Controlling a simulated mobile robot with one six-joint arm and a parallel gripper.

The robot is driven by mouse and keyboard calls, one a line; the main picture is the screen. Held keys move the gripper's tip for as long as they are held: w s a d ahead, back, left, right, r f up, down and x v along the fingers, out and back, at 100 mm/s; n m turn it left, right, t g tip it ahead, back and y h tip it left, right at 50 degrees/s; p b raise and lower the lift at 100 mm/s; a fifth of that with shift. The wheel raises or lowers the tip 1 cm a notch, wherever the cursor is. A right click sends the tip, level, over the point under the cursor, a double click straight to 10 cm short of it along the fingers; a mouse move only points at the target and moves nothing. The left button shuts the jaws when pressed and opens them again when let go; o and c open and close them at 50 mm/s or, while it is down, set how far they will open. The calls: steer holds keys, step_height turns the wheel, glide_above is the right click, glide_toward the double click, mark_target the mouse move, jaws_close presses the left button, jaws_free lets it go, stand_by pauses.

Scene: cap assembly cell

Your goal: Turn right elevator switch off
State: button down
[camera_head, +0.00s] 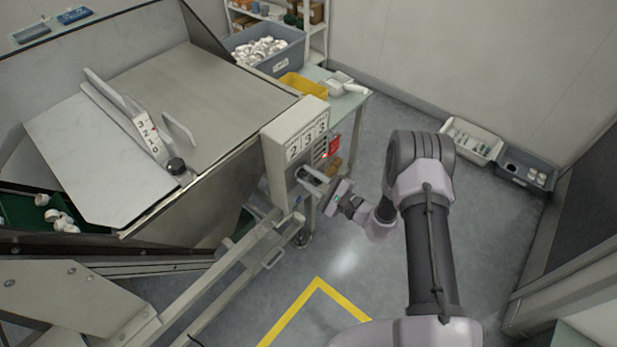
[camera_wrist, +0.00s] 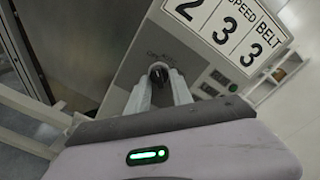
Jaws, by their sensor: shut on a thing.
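The control box (camera_head: 279,165) stands at the side of the hopper machine, with a panel of large numbers 2, 3, 3 on top. In the wrist view its front face (camera_wrist: 187,62) carries a dark rotary switch (camera_wrist: 158,73) with small lettering above it. My gripper (camera_wrist: 159,82) is at this face, its two pale fingers shut on the switch knob from either side. The fingers hide much of the knob, and I cannot read which way it is turned. In the head view my gripper (camera_head: 312,181) reaches the box's front from the right.
Small buttons or displays (camera_wrist: 218,82) sit right of the switch. A metal conveyor frame (camera_head: 235,262) runs below. A grey bin of white caps (camera_head: 265,48) stands behind.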

steer(key=c, duration=1.1)
jaws_free()
steer(key=shift+c, duration=0.2)
steer(key=p+v, duration=0.3)
steer(key=v, duration=1.4)
steer(key=shift+s+d+p, duration=0.2)
steer(key=shift+p, duration=0.15)
